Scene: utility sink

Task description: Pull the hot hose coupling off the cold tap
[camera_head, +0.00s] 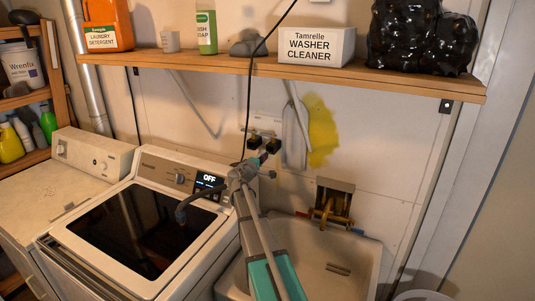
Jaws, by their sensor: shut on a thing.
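My gripper (267,154) is at the wall valve box, its fingers shut at the right one of two small dark fittings. The left dark fitting (254,141) sits just beside it on a pale plate. The right dark fitting (274,145) is at my fingertips; the coupling between my fingers is mostly hidden and too small to make out. I cannot tell whether it is still seated on the tap. Hot and cold markings are not readable. A dark curved hose-like piece (187,207) hangs left of my wrist, over the washer; its far connection is hidden.
The washer (140,240) with its "OFF" display stands at left. The sink (365,265) with a brass faucet (331,212) is at lower right. A wooden shelf (300,70) crosses above. A black cord (249,90) hangs close to my gripper.

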